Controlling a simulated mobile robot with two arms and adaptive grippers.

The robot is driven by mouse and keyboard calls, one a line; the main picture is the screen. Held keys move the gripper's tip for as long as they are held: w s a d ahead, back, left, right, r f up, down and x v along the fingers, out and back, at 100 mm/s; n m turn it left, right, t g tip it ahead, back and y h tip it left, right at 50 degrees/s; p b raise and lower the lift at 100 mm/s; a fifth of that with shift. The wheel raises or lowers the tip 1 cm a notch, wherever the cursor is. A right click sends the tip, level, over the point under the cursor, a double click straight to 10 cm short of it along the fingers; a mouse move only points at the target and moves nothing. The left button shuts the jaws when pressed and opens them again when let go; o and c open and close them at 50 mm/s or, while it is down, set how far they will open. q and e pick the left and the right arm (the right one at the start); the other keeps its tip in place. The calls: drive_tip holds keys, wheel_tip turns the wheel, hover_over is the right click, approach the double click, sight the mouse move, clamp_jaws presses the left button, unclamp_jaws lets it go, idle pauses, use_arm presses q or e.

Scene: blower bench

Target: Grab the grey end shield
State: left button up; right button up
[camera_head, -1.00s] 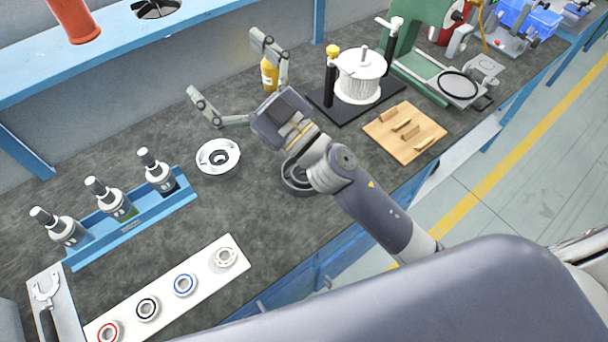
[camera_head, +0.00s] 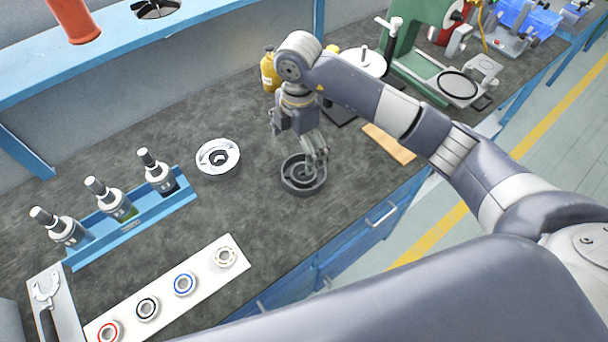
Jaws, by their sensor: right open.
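The grey end shield (camera_head: 291,187), a dark grey round part with a raised rim and an inner ring, lies on the dark bench top. My right gripper (camera_head: 317,157) points down at it, open, with its fingertips over the far right part of the rim. I cannot tell whether the fingers touch it. The fingers hide a little of that side of the rim. A lighter, silver-white round part (camera_head: 231,165) of similar size lies to its left on the bench. My left gripper is not in view.
A blue rack (camera_head: 128,231) with several dark bottles stands at the left. A white strip (camera_head: 207,278) with several bearing rings lies at the front. A yellow bottle (camera_head: 269,72), a wooden board (camera_head: 391,146) and a green machine (camera_head: 412,50) are behind and beside my right arm.

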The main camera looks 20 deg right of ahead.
drive_tip(key=p, duration=0.1)
hover_over(304, 174)
drive_tip(key=f, duration=0.5)
drive_tip(key=shift+a+f, duration=0.15)
drive_tip(key=shift+a, duration=0.25)
drive_tip(key=f+p, duration=0.1)
drive_tip(key=f, duration=0.3)
drive_tip(key=shift+d+p, duration=0.35)
drive_tip(key=shift+d, duration=0.05)
drive_tip(key=shift+f, duration=0.65)
drive_tip(key=c, duration=1.1)
